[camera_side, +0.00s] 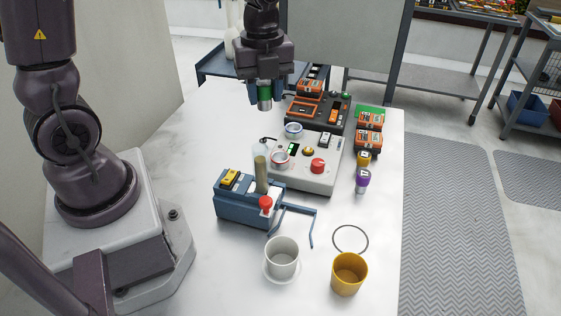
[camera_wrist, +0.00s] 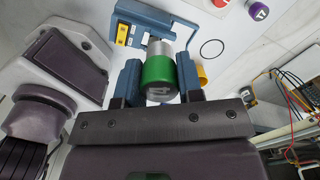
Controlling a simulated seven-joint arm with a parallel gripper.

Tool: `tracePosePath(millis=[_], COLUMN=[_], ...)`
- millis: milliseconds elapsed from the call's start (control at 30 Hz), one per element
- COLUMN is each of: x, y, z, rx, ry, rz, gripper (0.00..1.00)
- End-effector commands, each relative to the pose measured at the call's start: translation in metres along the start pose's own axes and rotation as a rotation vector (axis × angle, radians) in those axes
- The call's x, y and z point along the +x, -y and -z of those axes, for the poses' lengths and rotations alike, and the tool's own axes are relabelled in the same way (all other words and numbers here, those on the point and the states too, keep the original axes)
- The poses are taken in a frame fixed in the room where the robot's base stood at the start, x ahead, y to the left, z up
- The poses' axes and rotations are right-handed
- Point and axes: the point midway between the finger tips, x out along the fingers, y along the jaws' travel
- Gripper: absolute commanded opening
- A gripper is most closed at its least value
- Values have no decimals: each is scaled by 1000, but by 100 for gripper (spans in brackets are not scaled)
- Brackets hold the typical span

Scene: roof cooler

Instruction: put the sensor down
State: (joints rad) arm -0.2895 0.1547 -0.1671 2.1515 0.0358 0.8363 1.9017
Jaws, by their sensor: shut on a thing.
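The sensor is a short cylinder with a green body and a silver end. In the side view the sensor (camera_side: 264,99) hangs upright below my gripper (camera_side: 266,88), silver end down, over the far left part of the white table. It appears clear of the tabletop. In the wrist view the green sensor (camera_wrist: 159,75) sits between the two blue fingers of my gripper (camera_wrist: 161,82), which is shut on it. A yellow sensor (camera_side: 363,159) and a purple sensor (camera_side: 362,181) stand at the table's right side.
A grey control box (camera_side: 318,180) with a red knob and round sockets stands mid-table. A dark tray (camera_side: 298,108) with orange modules is behind it. A blue fixture (camera_side: 235,205), a white cup (camera_side: 282,255) and a yellow cup (camera_side: 347,275) are nearer. The table's left part (camera_side: 200,140) is clear.

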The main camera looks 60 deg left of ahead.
Motion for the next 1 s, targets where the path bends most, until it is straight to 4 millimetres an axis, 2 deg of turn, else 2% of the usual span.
tracePosePath(millis=[33,200,367,567,933,1000], x=[1,15,30,36,72,86], y=[-22,-73,-96,-83,-9,0], z=[2,17,29,24,-6,-10], rx=[26,164,297,361,360,360], ry=[1,0,-1,-3,-4,-5], rz=[0,0,-1,-1,-2,-5], gripper=[5,5,5,5,5,5])
